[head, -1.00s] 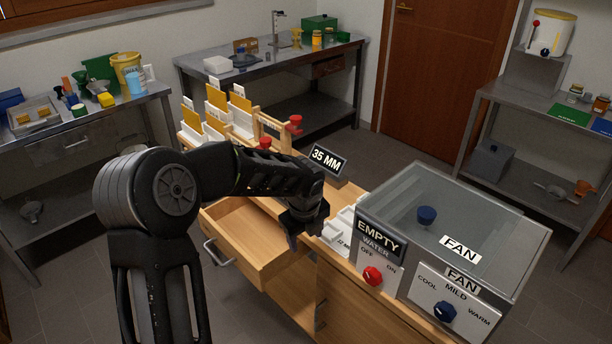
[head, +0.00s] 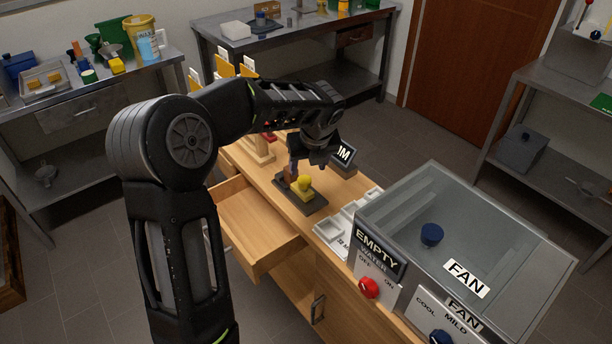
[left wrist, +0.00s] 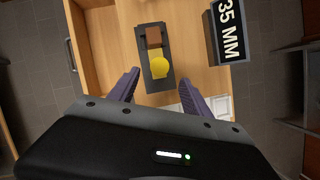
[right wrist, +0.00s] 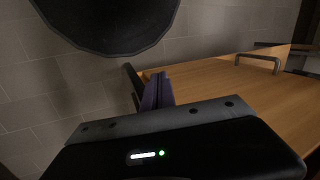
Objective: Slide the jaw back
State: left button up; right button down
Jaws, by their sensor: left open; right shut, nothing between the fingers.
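A small yellow jaw (head: 304,186) stands on a dark grey base (head: 316,206) on the wooden bench, beside a brown block (head: 289,172). In the left wrist view the yellow jaw (left wrist: 160,67) sits close below the brown block (left wrist: 154,37) on the same base (left wrist: 158,85). My left gripper (left wrist: 159,80) is open and points down above the base, its fingers on either side of the yellow jaw and apart from it. In the head view the left gripper (head: 305,166) partly hides the block. My right gripper (right wrist: 156,90) is shut and empty, away from the jaw.
A "35 MM" sign (head: 344,153) stands just behind the base. White trays (head: 345,222) and a clear tank (head: 455,235) with knobs are to the right. An open drawer (head: 250,223) sticks out in front. Card holders stand at the bench's far left end.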

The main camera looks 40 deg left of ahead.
aim_at(305, 180)
pick_arm(q)
jog(key=p+x, duration=0.1)
jog(key=x, duration=0.6)
jog(key=shift+f, duration=0.15)
grip_shut()
dwell(0.4)
dwell(0.9)
